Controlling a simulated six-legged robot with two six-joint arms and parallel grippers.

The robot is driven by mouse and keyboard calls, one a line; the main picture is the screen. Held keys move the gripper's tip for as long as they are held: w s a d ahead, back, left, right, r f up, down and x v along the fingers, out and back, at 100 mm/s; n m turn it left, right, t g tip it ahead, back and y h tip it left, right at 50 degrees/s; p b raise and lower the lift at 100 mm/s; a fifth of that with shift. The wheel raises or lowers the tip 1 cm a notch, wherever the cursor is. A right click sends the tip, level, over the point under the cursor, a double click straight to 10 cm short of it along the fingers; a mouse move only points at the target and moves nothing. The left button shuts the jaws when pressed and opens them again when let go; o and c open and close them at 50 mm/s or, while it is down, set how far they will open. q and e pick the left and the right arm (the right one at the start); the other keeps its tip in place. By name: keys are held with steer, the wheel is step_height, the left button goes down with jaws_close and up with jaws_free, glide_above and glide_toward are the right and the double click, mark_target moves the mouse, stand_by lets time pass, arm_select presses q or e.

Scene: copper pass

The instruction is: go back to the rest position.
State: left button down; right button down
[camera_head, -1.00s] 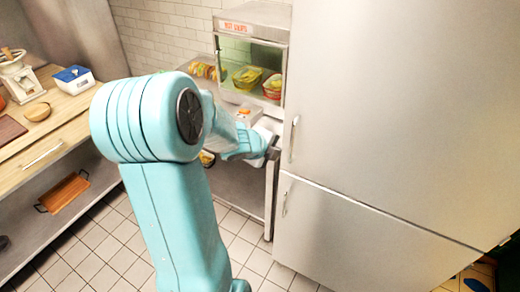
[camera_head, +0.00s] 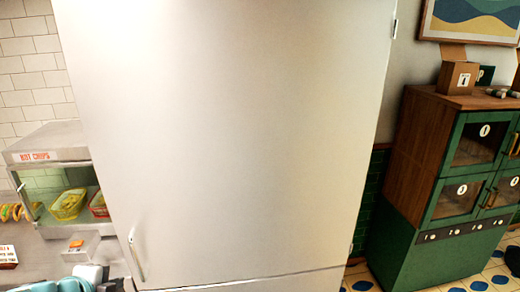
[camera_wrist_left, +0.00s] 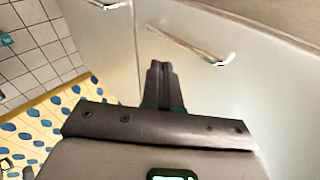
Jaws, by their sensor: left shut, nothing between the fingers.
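My left gripper (camera_wrist_left: 160,72) is shut and empty in the left wrist view, its two dark fingers pressed together. The fingers are close to the pale fridge door (camera_wrist_left: 240,90), and a metal handle (camera_wrist_left: 190,45) is just beyond their tips. I cannot tell whether they touch the door. In the head view only a teal and grey part of my left arm (camera_head: 82,280) shows, at the bottom left corner below the fridge handle (camera_head: 135,256). My right gripper is in neither view.
The tall fridge (camera_head: 230,130) fills the middle of the head view. The hot chips warmer (camera_head: 62,150) stands left of it. A green and wood cabinet (camera_head: 440,190) stands at right with a cardboard box (camera_head: 457,77) on top. Patterned floor (camera_head: 470,280) shows at lower right.

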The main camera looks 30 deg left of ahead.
arm_select(q)
steer(key=w+d+f+g+h+b, duration=0.15)
steer(key=w+d+f+h, duration=0.4)
steer(key=d+f, duration=0.55)
steer(key=w+d+f+g+h+b, duration=0.15)
steer(key=w+d+f+h, duration=0.35)
steer(key=d+f, duration=0.6)
steer(key=s+d+f+n+g+b, duration=0.1)
steer(key=s+d+f+n+g, duration=0.15)
steer(key=d+f, duration=0.45)
steer(key=s+d+f+n+g+b, duration=0.1)
steer(key=s+d+f+n+b, duration=0.2)
steer(key=d, duration=0.6)
steer(key=s+a+f+n+g+y+p, duration=0.1)
steer(key=s+f+n, duration=0.3)
steer(key=n, duration=0.5)
step_height(320, 180, down, 2)
steer(key=shift+s+f+y, duration=0.15)
steer(key=shift+s+y, duration=0.05)
steer(key=shift+y, duration=0.45)
steer(key=shift+g, duration=0.25)
